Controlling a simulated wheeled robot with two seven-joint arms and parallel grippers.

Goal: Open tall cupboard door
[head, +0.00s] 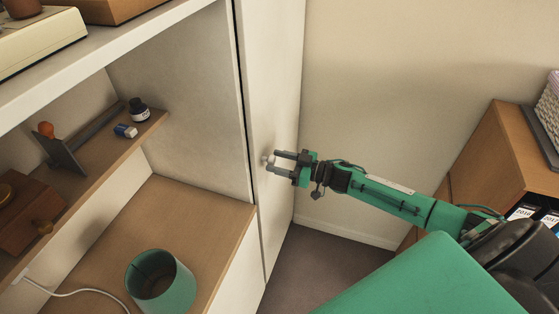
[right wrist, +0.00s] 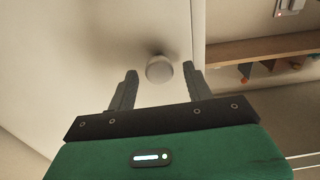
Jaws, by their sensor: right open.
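The tall cupboard door (head: 277,110) is a narrow white panel right of the open shelves, and it looks shut. Its round, pale knob (head: 268,160) sits near the door's left edge. In the right wrist view the knob (right wrist: 159,69) lies between the two dark fingers, near their tips. My right gripper (head: 276,163) is open around the knob, with a gap to each finger; it also shows in the right wrist view (right wrist: 161,80). Whether the fingertips touch the door cannot be told. My left gripper is not in view.
Left of the door, a shelf (head: 150,125) holds an ink bottle (head: 139,110), an eraser and a wooden box. A green bin (head: 160,282) stands below. A wooden cabinet (head: 490,150) with binders stands at right. Bare floor (head: 320,265) lies below the door.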

